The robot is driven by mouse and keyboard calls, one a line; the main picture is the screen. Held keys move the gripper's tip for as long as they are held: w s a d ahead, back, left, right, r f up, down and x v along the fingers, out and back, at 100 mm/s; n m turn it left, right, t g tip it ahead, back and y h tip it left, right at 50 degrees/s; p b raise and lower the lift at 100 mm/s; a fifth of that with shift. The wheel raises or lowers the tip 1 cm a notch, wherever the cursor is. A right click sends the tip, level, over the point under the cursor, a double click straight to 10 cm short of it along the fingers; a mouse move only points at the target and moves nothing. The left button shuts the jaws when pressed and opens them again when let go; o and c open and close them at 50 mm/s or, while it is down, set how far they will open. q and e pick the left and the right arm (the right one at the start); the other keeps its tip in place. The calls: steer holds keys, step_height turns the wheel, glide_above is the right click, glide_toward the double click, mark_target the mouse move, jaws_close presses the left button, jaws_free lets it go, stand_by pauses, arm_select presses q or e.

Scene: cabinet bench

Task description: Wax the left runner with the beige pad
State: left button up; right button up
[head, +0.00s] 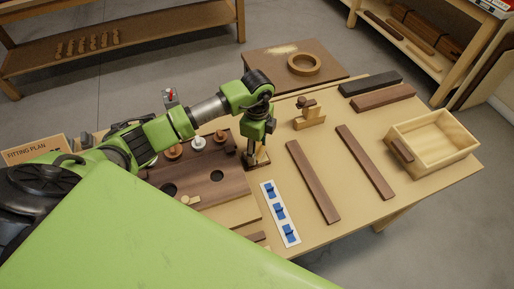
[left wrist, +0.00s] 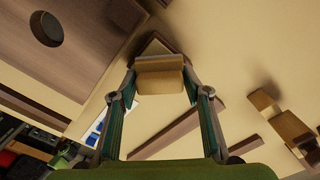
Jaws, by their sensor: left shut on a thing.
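My left gripper (head: 257,150) is shut on the beige pad (head: 263,157), above the bench just right of the dark board. In the left wrist view the pad (left wrist: 160,78) is a small beige block between the fingertips (left wrist: 160,88), with a darker brown piece beyond it. The left runner (head: 313,181), a long dark brown strip, lies flat to the right of the gripper, apart from it. The right runner (head: 366,161) lies roughly parallel, farther right. In the left wrist view a dark strip (left wrist: 178,133) shows between the fingers; I cannot tell which runner. My right gripper is out of view.
A small wooden block piece (head: 309,117) stands behind the left runner. An open drawer box (head: 431,142) is at right. Bare bench separates the runners.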

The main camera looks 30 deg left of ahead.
mark_target(257, 146)
arm_select(q)
steer(key=shift+f+b, duration=0.35)
steer(key=shift+f, duration=0.2)
stand_by(0.5)
stand_by(1.0)
steer(key=shift+r+p, duration=0.8)
step_height(257, 146, up, 6)
steer(key=p, duration=0.4)
steer(key=shift+f, duration=0.25)
